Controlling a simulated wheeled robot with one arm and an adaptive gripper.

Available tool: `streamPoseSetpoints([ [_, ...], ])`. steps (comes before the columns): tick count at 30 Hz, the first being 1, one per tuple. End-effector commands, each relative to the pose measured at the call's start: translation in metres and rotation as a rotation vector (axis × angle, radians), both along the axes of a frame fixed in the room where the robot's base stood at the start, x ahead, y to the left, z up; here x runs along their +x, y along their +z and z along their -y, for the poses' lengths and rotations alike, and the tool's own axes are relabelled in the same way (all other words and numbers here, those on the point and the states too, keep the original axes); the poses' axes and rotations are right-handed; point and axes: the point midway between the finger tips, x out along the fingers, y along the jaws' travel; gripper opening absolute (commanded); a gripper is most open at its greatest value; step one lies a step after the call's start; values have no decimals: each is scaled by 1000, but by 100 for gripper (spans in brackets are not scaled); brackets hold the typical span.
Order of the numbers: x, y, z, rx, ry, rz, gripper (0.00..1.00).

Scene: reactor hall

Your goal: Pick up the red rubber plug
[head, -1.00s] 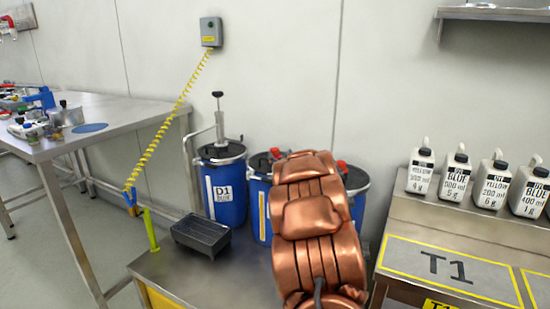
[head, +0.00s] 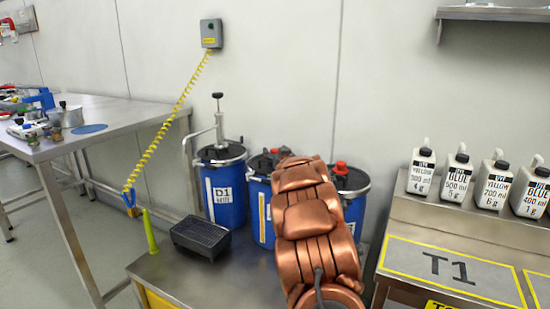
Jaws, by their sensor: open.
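Two small red pieces show on the drums behind my arm. One red piece (head: 341,167) sits on the black lid of the right blue drum (head: 355,215). Another red piece (head: 275,151) shows on the lid of the middle blue drum (head: 258,225), partly behind my copper arm. I cannot tell whether either is the red rubber plug. My arm rises in front of these drums and hides parts of both. My gripper itself is not visible in the head view.
A left blue drum (head: 221,205) labelled D1 carries a hand pump (head: 219,115). A black tray (head: 200,238) and a green upright (head: 150,232) are on the near metal surface. White bottles (head: 457,175) stand on the T1 bench (head: 440,228). A steel table (head: 110,118) is at left.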

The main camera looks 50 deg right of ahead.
Motion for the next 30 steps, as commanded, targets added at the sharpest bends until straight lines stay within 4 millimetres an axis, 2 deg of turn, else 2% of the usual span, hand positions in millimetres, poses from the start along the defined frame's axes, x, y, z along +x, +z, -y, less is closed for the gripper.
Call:
streamPoseSetpoints([
  [3, 0, 0, 0, 0, 0, 0, 61],
  [20, 0, 0, 0, 0, 0, 0, 4],
  [30, 0, 6, 0, 0, 0, 1, 3],
])
